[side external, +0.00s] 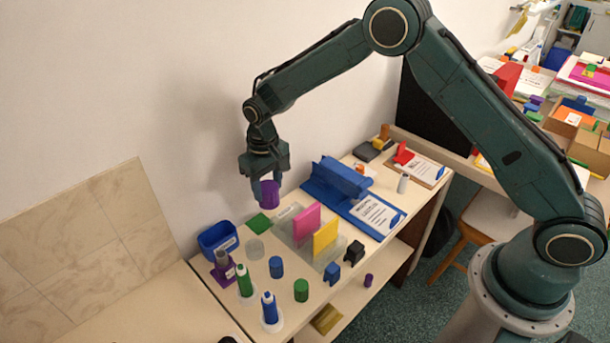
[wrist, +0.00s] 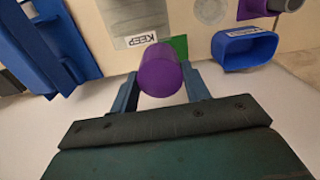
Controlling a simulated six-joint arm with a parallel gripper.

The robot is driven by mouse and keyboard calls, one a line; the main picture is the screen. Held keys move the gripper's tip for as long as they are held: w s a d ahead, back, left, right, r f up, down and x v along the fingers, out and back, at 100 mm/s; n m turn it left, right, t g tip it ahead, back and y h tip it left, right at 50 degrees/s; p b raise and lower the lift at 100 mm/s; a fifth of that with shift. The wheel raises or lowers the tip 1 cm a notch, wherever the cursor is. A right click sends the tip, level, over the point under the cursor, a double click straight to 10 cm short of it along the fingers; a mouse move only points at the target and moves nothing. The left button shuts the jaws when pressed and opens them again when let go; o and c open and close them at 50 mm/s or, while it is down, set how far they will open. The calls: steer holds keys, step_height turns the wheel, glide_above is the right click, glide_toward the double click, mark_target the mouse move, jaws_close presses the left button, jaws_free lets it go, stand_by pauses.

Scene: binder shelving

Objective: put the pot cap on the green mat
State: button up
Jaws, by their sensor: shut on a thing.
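The pot cap looks to be the purple cylinder (side external: 270,195) held between my fingers; it also shows in the wrist view (wrist: 158,72). My gripper (side external: 266,184) is shut on it and holds it in the air, near the wall. The green mat (side external: 258,223) is a small square lying on the shelf top, lower in the side view and apart from the cap. In the wrist view the mat (wrist: 180,47) shows just past the cap, which partly covers it.
A blue bin (side external: 218,240) stands left of the mat. A grey pad marked KEEP (wrist: 135,25) lies beside it. Pink (side external: 307,222) and yellow (side external: 326,237) upright pieces stand to the right. Green (side external: 244,280) and blue (side external: 270,307) markers stand in front. A blue binder (side external: 338,180) is behind.

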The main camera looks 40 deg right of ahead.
steer(key=shift+w+a+f, duration=0.3)
steer(key=shift+a+f, duration=0.1)
steer(key=shift+f, duration=0.75)
steer(key=shift+w+a+f, duration=0.3)
steer(key=shift+a+f, duration=0.15)
steer(key=shift+f, duration=0.75)
steer(key=shift+w+a+f, duration=0.3)
steer(key=shift+a+f, duration=0.1)
steer(key=shift+f, duration=0.75)
steer(key=shift+f, duration=0.1)
steer(key=o, duration=1.1)
step_height(320, 180, up, 12)
steer(key=shift+r, duration=0.15)
